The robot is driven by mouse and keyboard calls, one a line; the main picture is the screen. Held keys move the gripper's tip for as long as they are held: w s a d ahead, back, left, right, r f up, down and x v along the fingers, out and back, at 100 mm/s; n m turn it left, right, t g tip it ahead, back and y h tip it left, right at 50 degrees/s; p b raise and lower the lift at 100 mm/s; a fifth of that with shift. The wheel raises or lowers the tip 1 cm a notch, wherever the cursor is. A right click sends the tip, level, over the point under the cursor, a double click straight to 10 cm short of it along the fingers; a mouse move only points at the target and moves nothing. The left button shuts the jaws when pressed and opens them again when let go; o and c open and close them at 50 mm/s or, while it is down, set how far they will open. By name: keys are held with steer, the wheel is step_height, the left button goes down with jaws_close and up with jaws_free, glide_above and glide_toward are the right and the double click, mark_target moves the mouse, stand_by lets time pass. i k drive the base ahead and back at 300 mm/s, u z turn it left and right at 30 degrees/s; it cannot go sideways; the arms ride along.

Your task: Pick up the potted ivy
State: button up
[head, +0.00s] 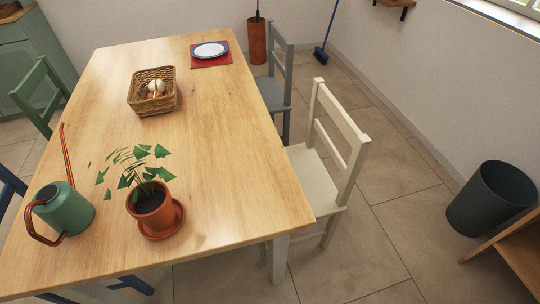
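The potted ivy (152,203) stands upright near the front end of the wooden table (226,175). It has dark green leaves in a terracotta pot, with dark soil showing. The pot sits on a round terracotta saucer (174,226). Some leaves lean up and to the left, above the tabletop. My gripper is not in view.
A green watering can (68,208) with a copper handle and spout stands just left of the ivy. A wicker basket (141,104) and a plate (209,50) on a red mat are farther back. Tabletop right of the ivy is clear. A cream chair (333,150) stands at the right side.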

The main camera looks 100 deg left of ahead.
mark_target(159, 215)
steer(key=u, duration=1.5)
steer(key=i, duration=0.1)
steer(key=u, duration=3.05)
steer(key=k, duration=0.75)
steer(key=u, duration=0.2)
steer(key=i, duration=0.55)
steer(key=u, duration=0.05)
